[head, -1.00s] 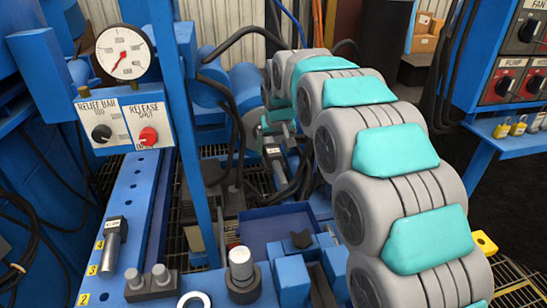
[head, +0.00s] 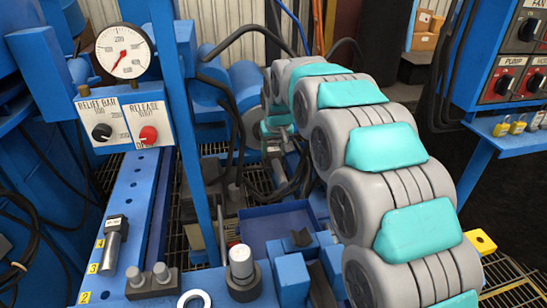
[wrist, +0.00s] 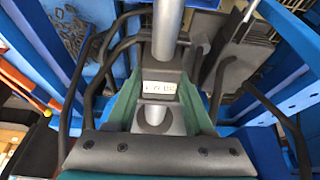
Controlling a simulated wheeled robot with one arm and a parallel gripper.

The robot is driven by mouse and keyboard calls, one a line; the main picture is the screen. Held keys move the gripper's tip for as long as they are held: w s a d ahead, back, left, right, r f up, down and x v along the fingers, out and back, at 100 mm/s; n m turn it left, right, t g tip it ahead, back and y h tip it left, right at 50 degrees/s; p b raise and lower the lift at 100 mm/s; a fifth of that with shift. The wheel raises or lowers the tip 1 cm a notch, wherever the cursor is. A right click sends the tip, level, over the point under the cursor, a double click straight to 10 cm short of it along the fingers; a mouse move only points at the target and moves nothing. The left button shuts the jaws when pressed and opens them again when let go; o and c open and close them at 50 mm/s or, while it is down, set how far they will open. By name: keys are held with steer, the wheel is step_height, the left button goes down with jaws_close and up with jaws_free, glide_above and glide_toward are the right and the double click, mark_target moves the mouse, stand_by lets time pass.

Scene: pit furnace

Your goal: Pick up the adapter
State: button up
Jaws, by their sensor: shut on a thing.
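The adapter (wrist: 157,87), a dark collar with a small white label and a steel shaft, sits between the green fingers of my gripper (wrist: 155,100) in the wrist view. The fingers are shut on it. The label is too blurred to read. In the head view my gripper (head: 276,130) is small, behind the blue tray, with the adapter's steel shaft (head: 279,170) pointing down from it. My own arm hides part of this area.
A blue tray (head: 262,222) lies in front of my gripper. A steel cylinder on a dark base (head: 242,275), a white ring (head: 194,299) and blue blocks (head: 291,277) stand nearer. Black hoses hang around the gripper. A gauge (head: 124,51) and a blue post (head: 187,130) rise at the left.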

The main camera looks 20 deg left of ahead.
jaws_close()
steer(key=shift+r, duration=0.2)
stand_by(0.3)
steer(key=shift+w+r, duration=0.1)
steer(key=shift+r, duration=1.55)
steer(key=shift+s+b, duration=0.2)
steer(key=shift+b, duration=0.1)
steer(key=s+d+r+b, duration=0.1)
steer(key=s+d, duration=0.7)
steer(key=s, duration=0.5)
steer(key=shift+s+d+r+b, duration=0.15)
steer(key=shift+s+r+b, duration=0.1)
steer(key=shift+b, duration=0.15)
